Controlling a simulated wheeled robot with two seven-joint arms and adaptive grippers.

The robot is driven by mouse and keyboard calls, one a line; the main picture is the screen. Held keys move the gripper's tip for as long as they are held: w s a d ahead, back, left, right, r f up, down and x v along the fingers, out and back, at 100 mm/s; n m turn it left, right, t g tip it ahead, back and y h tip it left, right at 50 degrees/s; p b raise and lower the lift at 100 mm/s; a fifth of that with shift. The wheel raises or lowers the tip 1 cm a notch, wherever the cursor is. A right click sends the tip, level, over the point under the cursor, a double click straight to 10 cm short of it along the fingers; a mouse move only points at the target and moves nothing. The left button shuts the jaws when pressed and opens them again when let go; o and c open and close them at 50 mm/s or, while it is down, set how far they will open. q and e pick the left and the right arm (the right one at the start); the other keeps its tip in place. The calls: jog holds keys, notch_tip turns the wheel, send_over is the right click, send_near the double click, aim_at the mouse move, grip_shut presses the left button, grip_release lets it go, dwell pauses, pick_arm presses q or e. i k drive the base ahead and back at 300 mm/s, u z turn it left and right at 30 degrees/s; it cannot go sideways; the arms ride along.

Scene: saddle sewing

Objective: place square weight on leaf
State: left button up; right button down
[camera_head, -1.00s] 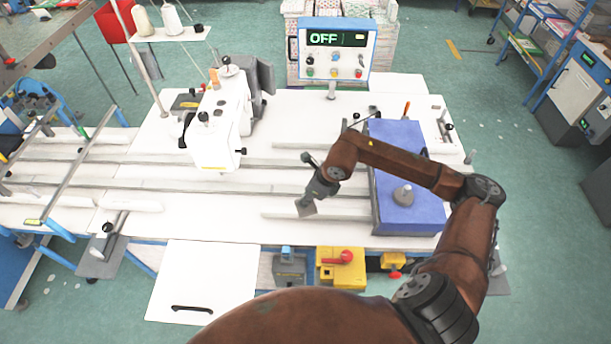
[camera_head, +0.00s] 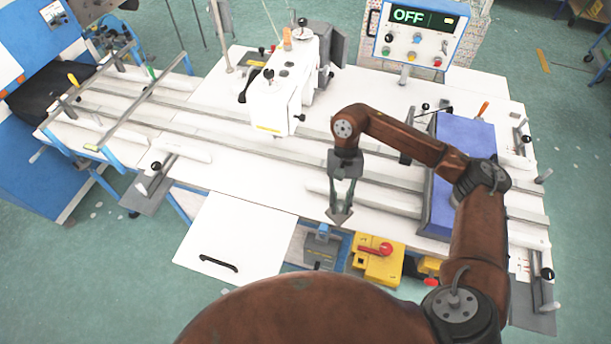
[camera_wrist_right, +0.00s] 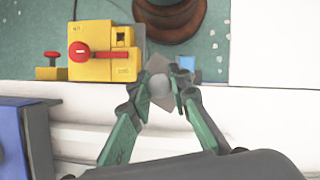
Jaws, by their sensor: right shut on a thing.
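The square weight (camera_head: 340,216) is a small grey plate. It hangs tilted, one corner down, from my right gripper (camera_head: 341,203), which is shut on it above the white table near its front edge. In the right wrist view the weight (camera_wrist_right: 158,85) shows a rounded knob between the two green fingers. A flat white panel (camera_head: 228,225) with a black handle extends from the table's front edge, left of the gripper. It looks like the leaf, and its visible top is bare. My left gripper is not in view.
A blue block (camera_head: 463,140) stands on the table right of the gripper, partly behind my arm. A yellow box with a red knob (camera_head: 377,262) and a grey box (camera_head: 321,248) sit along the front edge. A white sewing machine (camera_head: 283,90) stands behind. Long rails cross the table.

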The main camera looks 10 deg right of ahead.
aim_at(241, 230)
jog(key=u, duration=2.4)
jog(key=i, duration=1.75)
jog(key=z, duration=3)
